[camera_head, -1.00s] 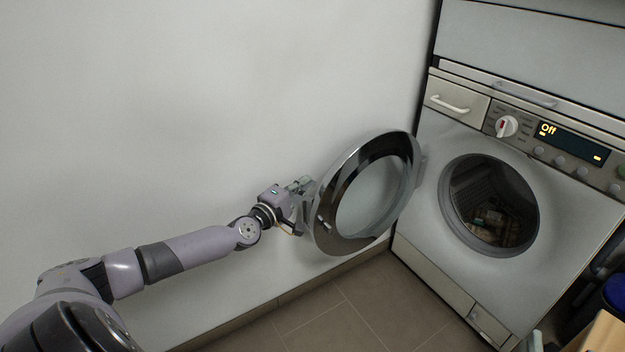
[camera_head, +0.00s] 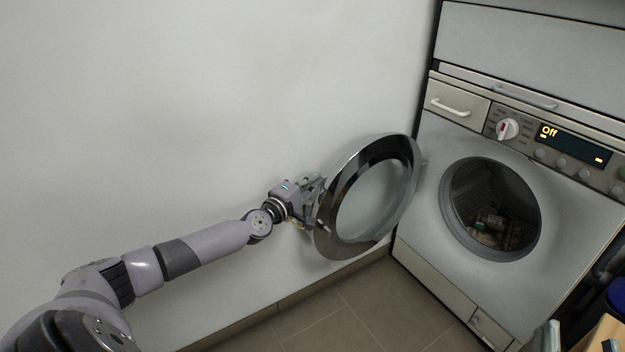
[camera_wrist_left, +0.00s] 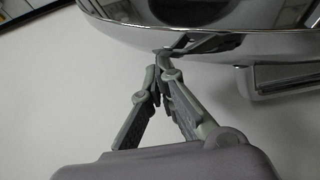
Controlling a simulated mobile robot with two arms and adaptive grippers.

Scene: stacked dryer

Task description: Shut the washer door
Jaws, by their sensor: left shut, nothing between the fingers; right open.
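The washer (camera_head: 440,200) stands at the right with its round opening (camera_head: 490,210) uncovered. Its round door (camera_head: 345,240), a chrome ring with a clear middle, is swung wide open to the left, hinged near the opening's left side. My left gripper (camera_head: 316,198) is shut and empty at the door's outer left rim. In the left wrist view, the closed fingertips (camera_wrist_left: 163,58) are at the chrome rim of the door (camera_wrist_left: 200,45), touching or very near it. A latch or handle piece (camera_wrist_left: 275,80) juts from the rim at the right. My right gripper is not clearly in view.
The washer's panel has a dial (camera_head: 507,129) and a display (camera_head: 572,143) reading "Off". Some items lie inside the drum. A white wall (camera_head: 200,100) runs behind my left arm. The tiled floor (camera_head: 350,310) below the door is clear. A wooden surface (camera_head: 602,335) is at the lower right.

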